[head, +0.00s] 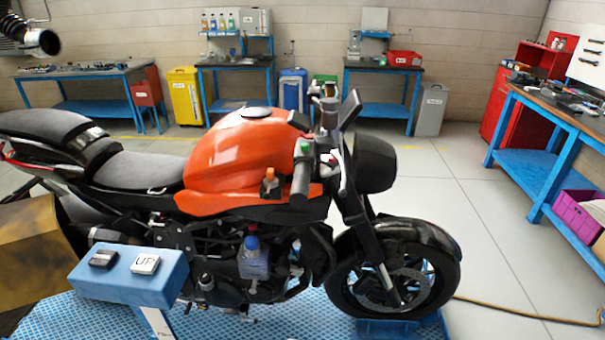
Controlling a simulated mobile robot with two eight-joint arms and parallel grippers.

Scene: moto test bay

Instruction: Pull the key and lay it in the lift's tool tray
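An orange and black motorcycle (225,155) stands upright on the blue lift platform (290,320), front wheel to the right. Its handlebar and steering head (328,120) are near the picture's middle. Small parts show there, but I cannot make out the key for certain. A small orange-topped item (269,184) shows against the bike's side below the tank. I cannot clearly identify the lift's tool tray. A blue control box (130,275) with a dark button and a white button marked UP stands at the front left. Neither of my grippers is in view.
A brown-gold block (30,245) fills the left edge. A blue-capped bottle (253,258) shows at the bike's lower side. Blue workbenches (85,72) line the back wall; another (555,115) stands at right. A cable (530,315) crosses the clear floor at right.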

